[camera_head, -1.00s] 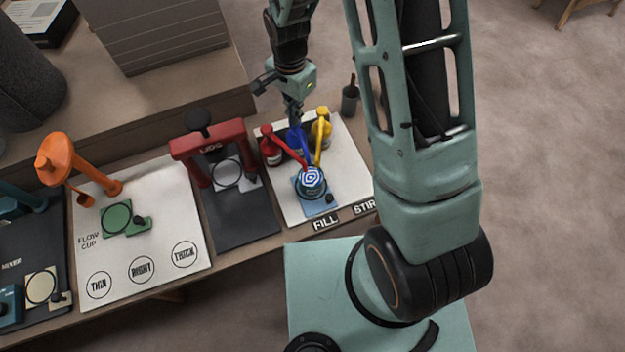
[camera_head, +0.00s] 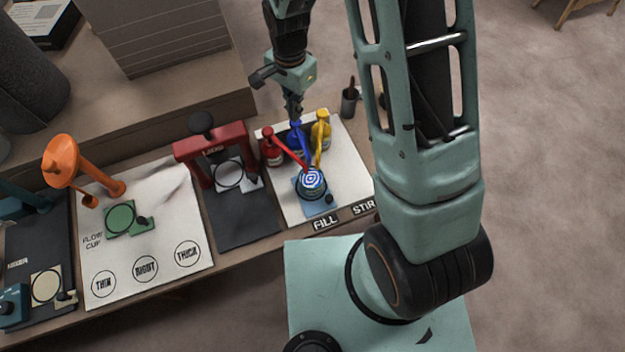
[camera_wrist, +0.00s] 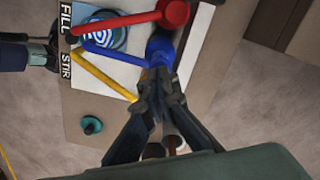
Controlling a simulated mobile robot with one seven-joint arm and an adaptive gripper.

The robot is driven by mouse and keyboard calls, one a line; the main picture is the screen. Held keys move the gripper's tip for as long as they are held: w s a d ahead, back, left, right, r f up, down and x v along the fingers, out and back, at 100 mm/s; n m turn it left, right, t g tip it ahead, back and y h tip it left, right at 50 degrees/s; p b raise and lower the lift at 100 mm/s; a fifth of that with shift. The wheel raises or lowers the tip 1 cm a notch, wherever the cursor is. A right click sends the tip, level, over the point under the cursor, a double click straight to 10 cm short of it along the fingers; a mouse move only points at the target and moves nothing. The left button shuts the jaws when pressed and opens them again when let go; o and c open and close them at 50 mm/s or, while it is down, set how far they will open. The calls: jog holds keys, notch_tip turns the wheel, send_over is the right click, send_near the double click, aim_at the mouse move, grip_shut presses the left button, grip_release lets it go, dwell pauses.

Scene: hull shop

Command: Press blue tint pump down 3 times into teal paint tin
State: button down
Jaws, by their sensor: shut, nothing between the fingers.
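The blue tint pump (camera_head: 296,137) stands between the red and yellow pumps, its spout reaching over the paint tin. It also shows in the wrist view (camera_wrist: 161,46). The teal paint tin (camera_head: 313,193) sits on a light blue pad below the spouts. Its top shows blue and white rings, also visible in the wrist view (camera_wrist: 108,38). My gripper (camera_head: 295,117) is shut and empty, pointing down at the top of the blue pump. In the wrist view the fingertips (camera_wrist: 160,82) overlap the pump head; whether they touch it I cannot tell.
The red pump (camera_head: 271,150) and yellow pump (camera_head: 321,130) stand close on either side. A dark cup (camera_head: 349,102) is at the back right. A red press frame (camera_head: 211,142) stands left. The white board is clear in front of the cup.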

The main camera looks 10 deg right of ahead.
dwell(0.3)
notch_tip(320, 180, up, 6)
jog(key=p, duration=0.3)
jog(key=shift+p, duration=0.4)
